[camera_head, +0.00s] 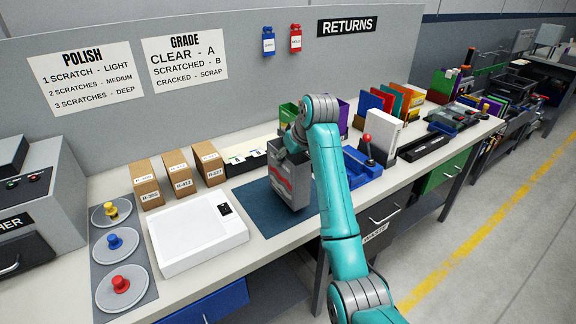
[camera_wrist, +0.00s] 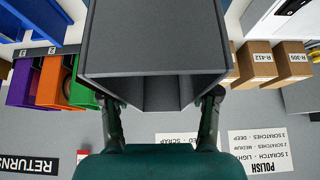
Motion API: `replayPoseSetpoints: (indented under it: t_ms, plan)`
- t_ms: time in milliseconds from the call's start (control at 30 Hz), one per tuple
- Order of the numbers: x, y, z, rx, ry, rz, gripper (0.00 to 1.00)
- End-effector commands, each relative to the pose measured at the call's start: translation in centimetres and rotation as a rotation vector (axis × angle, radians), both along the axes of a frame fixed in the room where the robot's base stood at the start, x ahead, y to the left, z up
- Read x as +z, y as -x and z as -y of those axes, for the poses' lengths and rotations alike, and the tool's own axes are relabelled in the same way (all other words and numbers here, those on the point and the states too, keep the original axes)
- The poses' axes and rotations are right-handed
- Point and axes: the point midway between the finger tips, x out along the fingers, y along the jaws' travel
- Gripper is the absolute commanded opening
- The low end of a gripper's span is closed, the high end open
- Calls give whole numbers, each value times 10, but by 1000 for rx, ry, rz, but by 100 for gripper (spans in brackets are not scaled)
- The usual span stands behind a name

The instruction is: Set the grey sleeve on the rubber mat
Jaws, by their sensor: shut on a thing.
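The grey sleeve (camera_head: 293,187) is a boxy, upright case with a red mark on its side. It is over the dark blue rubber mat (camera_head: 251,215); I cannot tell whether its bottom touches the mat. My gripper (camera_head: 291,152) is shut on the sleeve from above and behind, and the arm hides part of the sleeve's right side. In the wrist view the sleeve (camera_wrist: 155,40) fills the upper middle, with an open hollow end, and the two fingers of my gripper (camera_wrist: 160,118) hold its sides.
A white box-like device (camera_head: 196,236) lies left of the mat. Cardboard boxes (camera_head: 178,178) stand behind it. A blue holder (camera_head: 362,164) and a white upright box (camera_head: 381,131) stand right of my arm. The mat's left part is bare.

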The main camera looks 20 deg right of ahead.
Motion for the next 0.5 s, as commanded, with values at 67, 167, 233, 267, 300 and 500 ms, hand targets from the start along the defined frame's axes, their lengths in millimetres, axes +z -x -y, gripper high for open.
replayPoseSetpoints:
  t_ms: [67,167,233,267,300,500]
  plan:
    - [-12,1,0,0,0,-4,33]
    - [-25,1,0,1,0,-3,33]
    - [-29,0,0,1,0,-2,33]
    - [-30,0,0,0,1,-2,33]
    - [-30,0,0,0,0,-1,33]
    - [-30,0,0,0,1,-2,33]
